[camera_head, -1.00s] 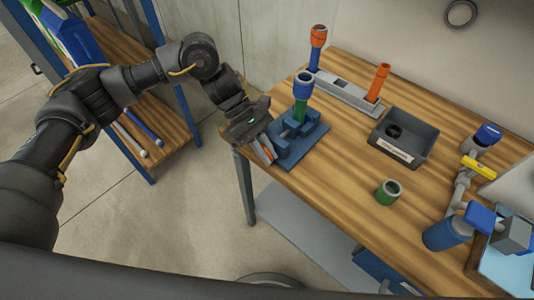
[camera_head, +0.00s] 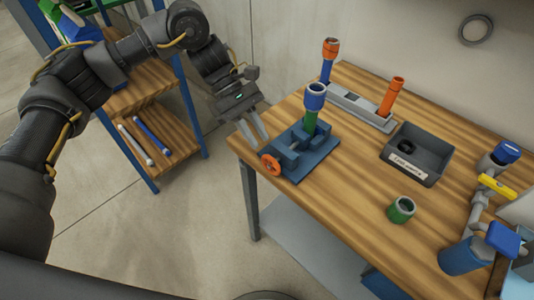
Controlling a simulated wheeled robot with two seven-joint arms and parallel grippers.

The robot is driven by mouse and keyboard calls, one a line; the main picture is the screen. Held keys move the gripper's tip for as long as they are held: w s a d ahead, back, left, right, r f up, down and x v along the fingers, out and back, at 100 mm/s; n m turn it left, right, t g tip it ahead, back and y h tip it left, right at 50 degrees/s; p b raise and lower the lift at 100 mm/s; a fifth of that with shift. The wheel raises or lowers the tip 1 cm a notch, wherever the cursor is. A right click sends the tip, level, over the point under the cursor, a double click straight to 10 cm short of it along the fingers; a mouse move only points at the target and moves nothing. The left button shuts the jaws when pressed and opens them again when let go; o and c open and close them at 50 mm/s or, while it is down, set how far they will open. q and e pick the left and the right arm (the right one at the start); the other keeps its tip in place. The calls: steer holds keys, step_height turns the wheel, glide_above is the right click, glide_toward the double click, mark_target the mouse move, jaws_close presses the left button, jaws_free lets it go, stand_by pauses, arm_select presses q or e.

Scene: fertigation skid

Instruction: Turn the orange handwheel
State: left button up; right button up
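The small orange handwheel (camera_head: 270,165) sits on the near left end of a blue vise (camera_head: 304,155) at the table's left corner. The vise holds an upright green pipe (camera_head: 311,121) with a blue collar (camera_head: 315,95) on top. My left gripper (camera_head: 253,131) is above and left of the handwheel, apart from it, beside the table's left edge. Its two pale fingers are parted and point down, with nothing between them. My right gripper is not in view.
A grey rack (camera_head: 347,105) with orange-topped tools stands behind the vise. A dark bin (camera_head: 417,154) and a green fitting (camera_head: 401,209) are to the right. Blue and yellow valve piping (camera_head: 480,210) stands at far right. A blue-framed shelf (camera_head: 160,130) stands left of the table (camera_head: 345,215).

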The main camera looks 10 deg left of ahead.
arm_select(q)
steer(key=shift+v, duration=1.15)
steer(key=shift+d, duration=0.1)
